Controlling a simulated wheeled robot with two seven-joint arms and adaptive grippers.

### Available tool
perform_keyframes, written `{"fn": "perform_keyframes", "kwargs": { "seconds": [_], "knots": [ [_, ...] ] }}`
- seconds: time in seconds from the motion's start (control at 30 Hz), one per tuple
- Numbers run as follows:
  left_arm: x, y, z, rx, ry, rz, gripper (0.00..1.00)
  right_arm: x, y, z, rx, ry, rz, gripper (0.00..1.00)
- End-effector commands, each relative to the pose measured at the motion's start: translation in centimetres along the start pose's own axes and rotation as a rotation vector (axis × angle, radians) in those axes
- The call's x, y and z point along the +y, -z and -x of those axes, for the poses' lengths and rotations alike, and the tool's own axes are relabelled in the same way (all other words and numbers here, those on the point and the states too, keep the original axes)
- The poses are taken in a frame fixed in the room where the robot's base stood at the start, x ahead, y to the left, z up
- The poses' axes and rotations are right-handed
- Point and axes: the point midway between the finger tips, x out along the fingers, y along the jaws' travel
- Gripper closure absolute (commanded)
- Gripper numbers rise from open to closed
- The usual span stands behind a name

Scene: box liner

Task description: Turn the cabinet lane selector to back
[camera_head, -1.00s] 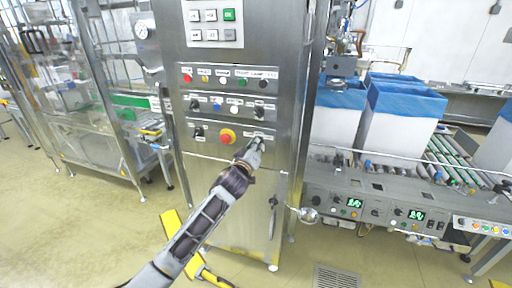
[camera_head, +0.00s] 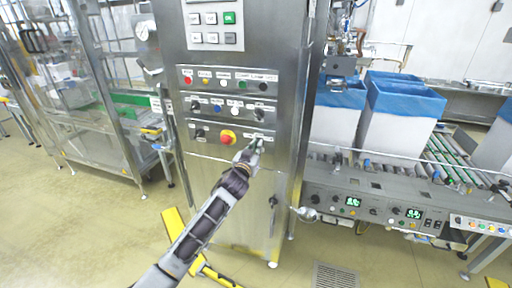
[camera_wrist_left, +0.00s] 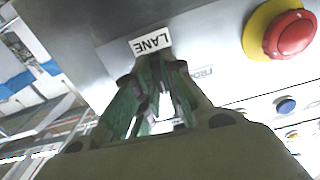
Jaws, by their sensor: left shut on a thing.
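The steel control cabinet (camera_head: 225,185) stands in the middle of the head view with rows of buttons and knobs. My left gripper (camera_head: 252,150) is at the right end of its lowest control row, right of the red emergency stop button (camera_head: 228,137). In the left wrist view, the green-padded fingers of my left gripper (camera_wrist_left: 152,95) are closed together at the panel, beside a label reading LANE (camera_wrist_left: 151,42). The lane selector itself is hidden behind the fingers, so its setting cannot be read. The red button on its yellow ring also shows there (camera_wrist_left: 290,35). My right gripper is not in view.
A black selector knob (camera_head: 199,132) sits left of the red button. Right of the cabinet are a conveyor control panel (camera_head: 375,205) and white boxes with blue liners (camera_head: 402,110). A yellow floor-level part (camera_head: 172,224) lies near my arm. Open floor is at left.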

Motion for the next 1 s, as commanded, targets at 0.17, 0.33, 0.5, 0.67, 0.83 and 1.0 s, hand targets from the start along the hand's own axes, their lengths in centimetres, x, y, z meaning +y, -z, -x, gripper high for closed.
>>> {"fn": "perform_keyframes", "kwargs": {
  "seconds": [0.17, 0.33, 0.5, 0.67, 0.83, 1.0],
  "knots": [
    [0.0, -0.1, 0.0, -0.004, 0.0, -0.15, 1.0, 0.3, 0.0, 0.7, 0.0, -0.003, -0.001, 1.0],
    [0.0, -0.1, 0.0, -0.003, 0.0, -0.305, 1.0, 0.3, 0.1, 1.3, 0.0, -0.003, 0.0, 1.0],
    [-0.1, -0.1, 0.0, -0.004, 0.0, -0.46, 1.0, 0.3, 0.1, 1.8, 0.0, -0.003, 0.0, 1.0],
    [0.0, -0.1, 0.0, -0.004, -0.001, -0.586, 1.0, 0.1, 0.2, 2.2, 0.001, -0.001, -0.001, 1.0],
    [0.0, -0.1, 0.0, -0.004, -0.001, -0.683, 1.0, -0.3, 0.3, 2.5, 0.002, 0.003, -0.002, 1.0],
    [0.0, -0.1, 0.0, -0.003, -0.001, -0.736, 1.0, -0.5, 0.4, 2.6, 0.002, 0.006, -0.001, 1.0]
  ]
}}
